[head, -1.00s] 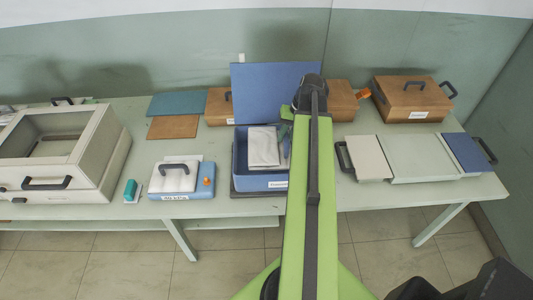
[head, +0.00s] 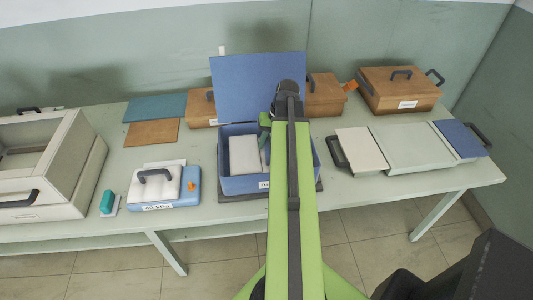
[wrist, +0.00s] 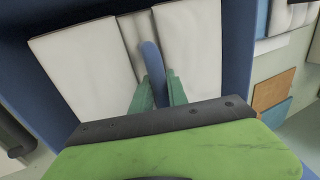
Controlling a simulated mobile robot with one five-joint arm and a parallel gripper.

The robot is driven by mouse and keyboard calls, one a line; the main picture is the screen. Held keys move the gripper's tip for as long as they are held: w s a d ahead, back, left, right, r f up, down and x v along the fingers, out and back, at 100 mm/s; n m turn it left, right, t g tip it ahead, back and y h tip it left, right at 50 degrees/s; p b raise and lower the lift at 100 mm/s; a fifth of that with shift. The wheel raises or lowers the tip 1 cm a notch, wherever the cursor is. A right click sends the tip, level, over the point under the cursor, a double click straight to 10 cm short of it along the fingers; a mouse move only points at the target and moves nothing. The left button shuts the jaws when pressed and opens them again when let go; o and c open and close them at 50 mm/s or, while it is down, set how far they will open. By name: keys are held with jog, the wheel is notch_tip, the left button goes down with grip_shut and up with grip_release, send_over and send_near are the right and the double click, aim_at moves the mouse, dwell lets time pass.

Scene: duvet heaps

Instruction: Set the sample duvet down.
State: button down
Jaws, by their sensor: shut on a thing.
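The open blue box (head: 240,184) stands mid-table with its blue lid (head: 258,88) raised behind it. A white padded piece (head: 244,154) is inside its left part. In the wrist view, my gripper (wrist: 159,90) points down into the box, and its green fingers are shut on a rounded blue strip (wrist: 153,66), which I take to be part of the sample duvet. White padded surfaces (wrist: 80,60) lie left and right (wrist: 190,45) of the fingers. I cannot tell whether the held piece touches the box floor.
Wooden boxes (head: 400,90) stand at the back. A pale tray (head: 410,147) is on the right. A large grey case (head: 45,185) fills the left end.

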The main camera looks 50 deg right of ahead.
notch_tip(320, 180, down, 3)
jog(key=shift+f+b, duration=0.2)
jog(key=shift+b, duration=1.05)
jog(key=shift+r, duration=0.2)
jog(key=shift+f, duration=0.2)
jog(key=c, duration=1.3)
grip_release()
jog(key=shift+r, duration=0.1)
jog(key=p+v, duration=1.2)
jog(key=shift+r, duration=0.1)
